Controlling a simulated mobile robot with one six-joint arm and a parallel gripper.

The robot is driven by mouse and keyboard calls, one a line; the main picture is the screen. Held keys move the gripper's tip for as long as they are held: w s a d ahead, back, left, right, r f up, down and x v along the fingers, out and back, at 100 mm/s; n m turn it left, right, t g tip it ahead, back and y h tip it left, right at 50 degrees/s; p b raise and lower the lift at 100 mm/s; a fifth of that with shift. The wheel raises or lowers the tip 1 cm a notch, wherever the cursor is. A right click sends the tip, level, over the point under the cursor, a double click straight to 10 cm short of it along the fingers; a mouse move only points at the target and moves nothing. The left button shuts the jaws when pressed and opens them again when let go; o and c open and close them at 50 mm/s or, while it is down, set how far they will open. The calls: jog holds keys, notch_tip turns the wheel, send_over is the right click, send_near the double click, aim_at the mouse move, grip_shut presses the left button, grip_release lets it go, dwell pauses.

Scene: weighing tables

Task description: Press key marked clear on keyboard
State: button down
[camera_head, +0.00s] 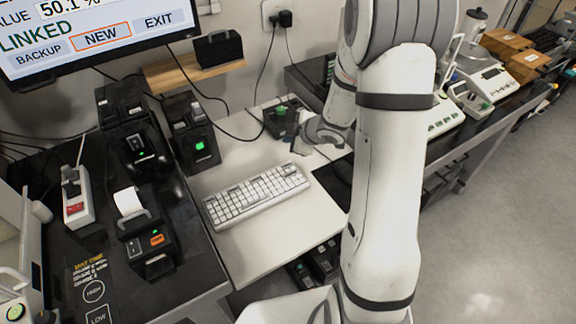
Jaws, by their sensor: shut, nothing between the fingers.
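A white keyboard (255,194) lies on the light tabletop in the middle of the view, set at a slant. Its key markings are too small to read, so I cannot tell which key is marked clear. My gripper (301,146) is shut and empty. It appears behind the keyboard's right end, apart from the keys in the picture. Its fingertips are small and partly hard to make out. My arm covers the area to the right of the keyboard.
A monitor (95,30) hangs at upper left. Dark devices with green lights (190,135) stand behind and left of the keyboard. A printer (146,230) stands on the black table at left. Scales (490,80) stand at right. Bare tabletop (260,240) lies before the keyboard.

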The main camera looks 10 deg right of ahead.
jog(key=b, duration=0.8)
send_over(290, 168)
notch_tip(290, 168, down, 8)
jog(key=shift+f, duration=0.1)
jog(key=shift+f+b, duration=0.3)
dwell(1.5)
jog(key=shift+f, duration=0.4)
jog(key=shift+f+b, duration=0.4)
jog(key=shift+b, duration=0.15)
jog(key=shift+r, duration=0.1)
dwell(0.5)
jog(key=shift+r+p, duration=0.7)
jog(key=shift+p, duration=0.15)
